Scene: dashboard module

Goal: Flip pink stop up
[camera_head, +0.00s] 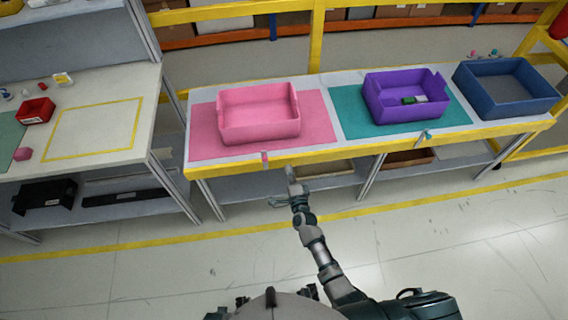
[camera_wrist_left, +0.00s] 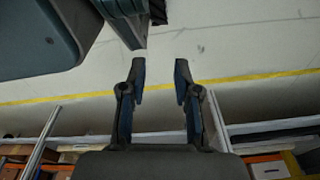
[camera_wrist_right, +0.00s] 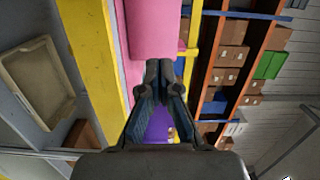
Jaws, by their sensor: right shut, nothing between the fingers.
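The pink stop (camera_head: 265,157) is a small pink tab on the yellow front edge of the table, in front of the pink mat. It looks to hang over the edge rather than stand up, though it is small. My right gripper (camera_head: 290,174) is just right of and below it, near the edge and apart from it. The right wrist view shows its fingers (camera_wrist_right: 159,74) shut and empty; I cannot make out the stop there. My left gripper (camera_wrist_left: 160,68) is open and empty over the floor, and is out of the head view.
A pink bin (camera_head: 258,127) stands on the pink mat (camera_head: 205,138). A purple bin (camera_head: 405,112) holds a small green item. A blue bin (camera_head: 505,100) stands at right. A teal stop (camera_head: 425,137) is on the front edge. A lower shelf (camera_head: 240,187) runs underneath.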

